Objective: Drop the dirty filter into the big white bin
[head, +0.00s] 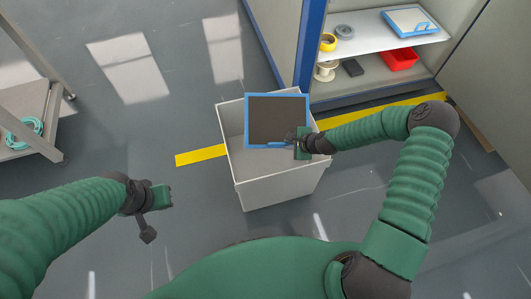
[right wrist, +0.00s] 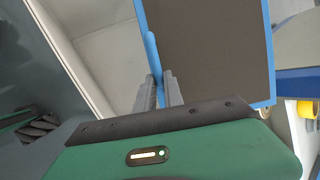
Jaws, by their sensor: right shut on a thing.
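The dirty filter (head: 277,118) is a dark grey-brown square panel in a blue frame. It also shows in the right wrist view (right wrist: 210,50). My right gripper (head: 291,141) is shut on the blue handle at the filter's near edge; in the right wrist view its fingers (right wrist: 158,92) close around that handle. The big white bin (head: 272,187) stands on the floor in front of me, and the filter is over its open top, covering much of the opening. My left gripper (head: 156,198) is empty, left of the bin; I cannot tell how far its fingers are apart.
An open cabinet (head: 365,98) behind the bin holds a blue-framed filter with a light face (head: 408,22), tape rolls (head: 328,42), a spool (head: 326,71) and a red tray (head: 399,59). A cart (head: 25,115) with a coiled cable stands left. Floor between cart and bin is clear.

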